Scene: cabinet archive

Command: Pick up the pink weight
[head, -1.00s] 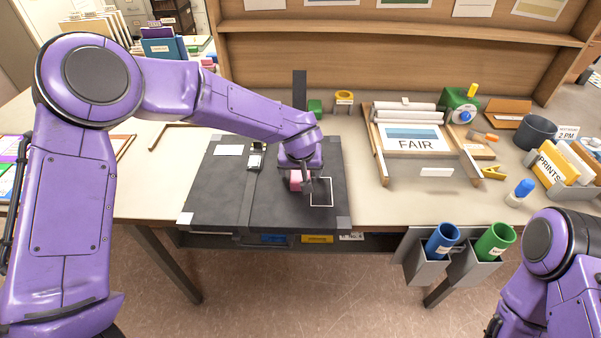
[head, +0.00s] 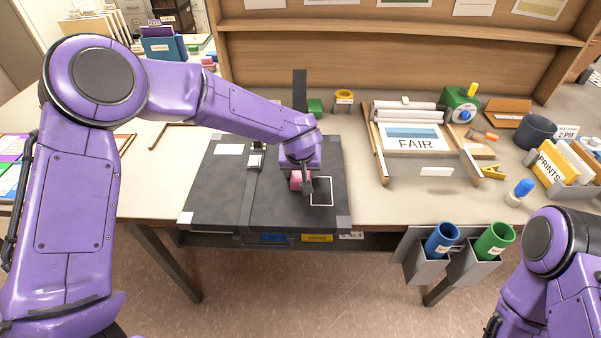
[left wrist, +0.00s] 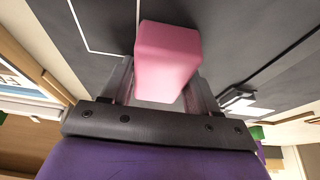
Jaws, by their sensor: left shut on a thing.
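The pink weight (head: 296,180) is a small block over the dark mat (head: 215,190) on the table. It also shows large in the left wrist view (left wrist: 167,55), between the two fingers. My left gripper (head: 302,183) comes down from above and is shut on the pink weight. The gripper hides part of the weight in the head view. I cannot tell whether the weight touches the mat. A white square outline (head: 321,191) on the mat lies just right of the weight. Of my right arm only purple links show at the lower right; its gripper is out of view.
A black upright post (head: 299,90) and a green block (head: 315,106) stand behind the mat. A frame with a FAIR print (head: 415,143) lies to the right. Blue (head: 441,240) and green (head: 494,241) tubes stand in holders at the front edge.

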